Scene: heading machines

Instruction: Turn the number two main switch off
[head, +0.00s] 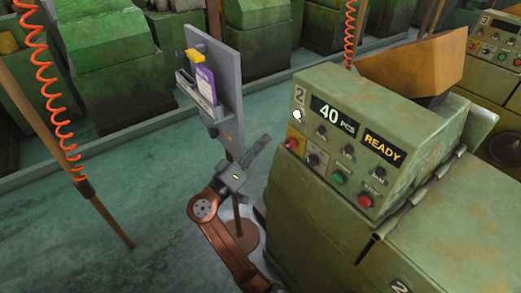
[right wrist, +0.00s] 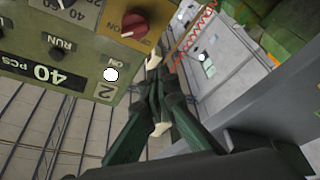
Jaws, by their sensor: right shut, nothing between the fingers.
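The number two machine's control panel (head: 335,140) carries a "2" plate. Its main switch is a red knob on a yellow plate at the panel's left edge (head: 291,144). My right gripper (head: 268,143) is shut and empty, left of the switch. In the right wrist view its fingers are together (right wrist: 156,62), below and right of the knob, apparently apart from it. My left gripper is not in view.
A grey stand with a purple card (head: 203,85) rises close left of my right arm. Other panel controls include a green button (head: 338,178) and a red button (head: 365,200). A white lamp (head: 297,114) sits above the switch. Open floor lies left.

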